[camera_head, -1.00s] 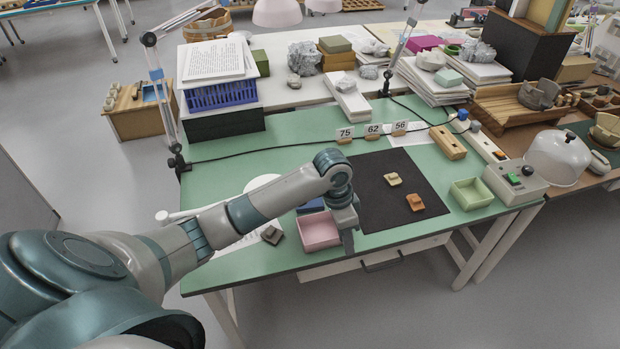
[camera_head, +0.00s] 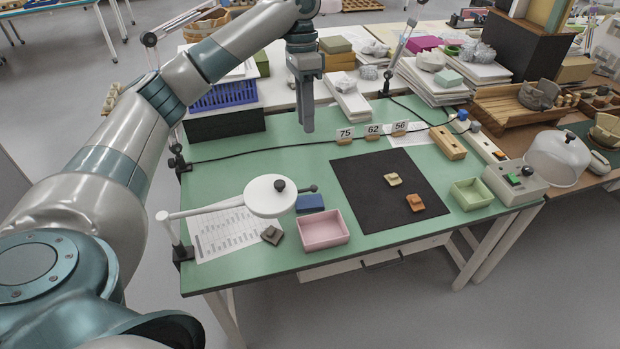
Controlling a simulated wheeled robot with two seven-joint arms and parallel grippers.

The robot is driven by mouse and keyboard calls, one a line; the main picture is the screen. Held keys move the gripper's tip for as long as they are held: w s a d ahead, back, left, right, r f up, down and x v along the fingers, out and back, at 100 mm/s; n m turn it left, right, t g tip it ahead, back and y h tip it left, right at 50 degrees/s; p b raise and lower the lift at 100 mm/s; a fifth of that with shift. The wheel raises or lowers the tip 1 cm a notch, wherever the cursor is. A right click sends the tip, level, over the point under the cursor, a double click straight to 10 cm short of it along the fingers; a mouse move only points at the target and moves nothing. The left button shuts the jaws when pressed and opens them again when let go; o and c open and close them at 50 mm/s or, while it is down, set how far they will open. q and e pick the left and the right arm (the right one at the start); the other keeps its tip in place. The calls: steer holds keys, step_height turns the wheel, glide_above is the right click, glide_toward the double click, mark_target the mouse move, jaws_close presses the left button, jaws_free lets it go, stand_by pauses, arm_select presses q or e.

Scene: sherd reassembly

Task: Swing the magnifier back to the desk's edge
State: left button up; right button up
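The magnifier (camera_head: 265,203) is a round white head with a dark knob on top and a short dark handle at its right. Its white arm (camera_head: 210,211) runs left to a post clamped at the green desk's (camera_head: 240,266) front left corner. The head hangs over the desk, beside the printed sheet and in front of the blue block. My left gripper (camera_head: 306,128) points down, apart from the magnifier, well behind and above it. It looks empty, but its fingers overlap from this side, so its opening cannot be told. My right gripper is not in view.
Near the magnifier are a printed sheet (camera_head: 222,236), a dark grey piece (camera_head: 271,235), a blue block (camera_head: 310,203) and a pink tray (camera_head: 323,232). A black mat (camera_head: 372,211) with two sherds lies right of them. Number cards (camera_head: 373,129) and a cable cross the desk's back.

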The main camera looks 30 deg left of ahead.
arm_select(q)
steer(key=shift+f, duration=0.15)
steer(key=shift+s+d+f+p, duration=0.4)
steer(key=shift+f+p, duration=0.25)
steer(key=shift+f, duration=2.2)
steer(key=shift+s+d+f+p, duration=0.4)
steer(key=shift+f+p, duration=0.25)
steer(key=shift+f, duration=2.15)
steer(key=shift+s+d+f+p, duration=0.3)
steer(key=shift+d+f+p, duration=0.3)
steer(key=shift+f, duration=2.25)
steer(key=shift+a, duration=0.1)
steer(key=shift+c, duration=0.7)
jaws_close()
